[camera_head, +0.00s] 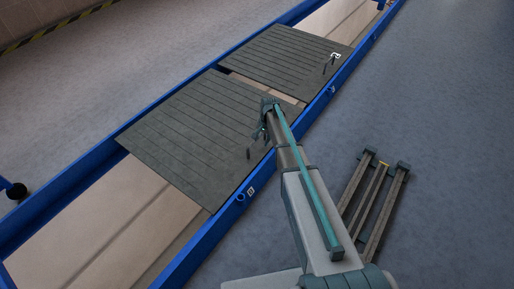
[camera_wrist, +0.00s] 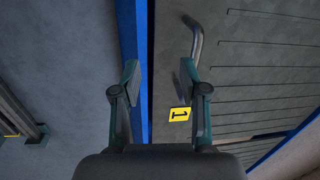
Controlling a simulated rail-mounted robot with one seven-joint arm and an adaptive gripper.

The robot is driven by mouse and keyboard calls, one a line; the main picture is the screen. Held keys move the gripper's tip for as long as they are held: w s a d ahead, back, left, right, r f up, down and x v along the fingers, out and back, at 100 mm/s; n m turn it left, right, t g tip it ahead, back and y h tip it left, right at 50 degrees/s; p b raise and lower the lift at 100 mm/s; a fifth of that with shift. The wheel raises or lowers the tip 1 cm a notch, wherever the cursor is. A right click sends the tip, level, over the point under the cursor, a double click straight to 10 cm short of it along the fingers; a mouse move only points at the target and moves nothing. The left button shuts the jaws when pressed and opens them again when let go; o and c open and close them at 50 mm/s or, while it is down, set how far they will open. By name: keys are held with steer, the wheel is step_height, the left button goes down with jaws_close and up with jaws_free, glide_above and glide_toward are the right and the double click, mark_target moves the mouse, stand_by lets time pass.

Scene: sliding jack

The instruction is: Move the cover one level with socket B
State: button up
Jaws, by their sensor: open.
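Cover one (camera_wrist: 265,70), a dark ribbed plate with a yellow "1" label (camera_wrist: 180,114), fills the right of the wrist view. In the head view it appears to be the nearer grey plate (camera_head: 180,130) on the blue frame. Its bent metal handle (camera_wrist: 196,38) stands just beyond my right fingertip. My gripper (camera_wrist: 159,75) is open and empty, over the blue rail and the cover's edge; in the head view it is above the cover's right side (camera_head: 264,120). Round sockets sit along the right rail, one (camera_head: 240,198) beside a small tag (camera_head: 250,191); I cannot read its letter.
A second ribbed cover (camera_head: 280,55) with a white label (camera_head: 336,55) lies farther up the track, a narrow gap away. Another tag (camera_head: 333,90) is on the rail there. A bare beige bed (camera_head: 90,225) shows nearer. A metal stand (camera_head: 375,200) is on the floor at right.

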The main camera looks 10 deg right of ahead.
steer(key=w+r+m+t+b, duration=0.1)
steer(key=w+r+b, duration=0.15)
steer(key=w, duration=0.55)
steer(key=f+b, duration=0.1)
steer(key=f, duration=0.2)
steer(key=w+f+b, duration=0.1)
steer(key=f, duration=0.3)
steer(key=f+b, duration=0.2)
steer(key=f, duration=0.2)
steer(key=shift+w+a, duration=0.2)
steer(key=shift+a, duration=0.2)
jaws_close()
